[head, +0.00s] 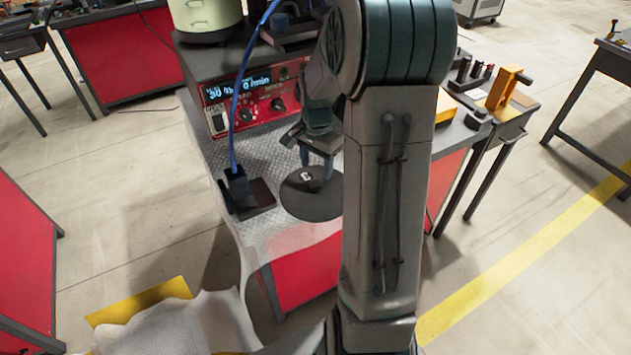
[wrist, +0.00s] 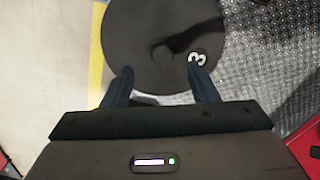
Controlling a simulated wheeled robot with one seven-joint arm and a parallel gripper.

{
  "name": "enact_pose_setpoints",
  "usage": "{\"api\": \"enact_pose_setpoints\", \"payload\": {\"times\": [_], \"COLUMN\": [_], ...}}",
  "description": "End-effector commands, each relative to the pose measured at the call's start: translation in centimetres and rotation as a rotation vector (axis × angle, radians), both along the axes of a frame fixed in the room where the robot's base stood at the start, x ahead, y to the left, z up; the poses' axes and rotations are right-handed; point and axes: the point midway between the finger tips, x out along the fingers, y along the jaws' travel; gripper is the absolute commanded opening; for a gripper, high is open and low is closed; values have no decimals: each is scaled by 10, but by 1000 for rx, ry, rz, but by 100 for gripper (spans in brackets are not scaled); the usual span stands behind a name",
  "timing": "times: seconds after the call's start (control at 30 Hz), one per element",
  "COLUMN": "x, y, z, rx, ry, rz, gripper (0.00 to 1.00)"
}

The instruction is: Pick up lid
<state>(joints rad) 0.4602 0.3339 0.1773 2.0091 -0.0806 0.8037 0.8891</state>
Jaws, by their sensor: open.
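The lid (head: 306,205) is a dark round disc marked with a white 3, lying on the patterned metal top of the red bench. In the wrist view the lid (wrist: 140,38) fills the upper middle, with a small round knob near its centre. My gripper (head: 318,175) is over the lid, pointing down. In the wrist view my gripper (wrist: 160,72) shows two blue fingers spread apart, with nothing between the tips. The fingertips overlap the lid's near part, short of the knob. My arm hides the lid's right edge in the head view.
A blue cable (head: 236,120) runs down to a small dark block (head: 236,183) left of the lid. An orange bracket (head: 504,88) stands at the right.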

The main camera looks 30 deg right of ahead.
Motion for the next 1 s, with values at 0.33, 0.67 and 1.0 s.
{"api": "enact_pose_setpoints", "payload": {"times": [0.33,0.67,1.0], "x": [2,5,6], "y": [-3,-4,-4], "z": [-36,-72,-73], "rx": [3,1,0], "ry": [5,2,1], "rz": [-6,-4,-3], "gripper": [54,54,28]}}
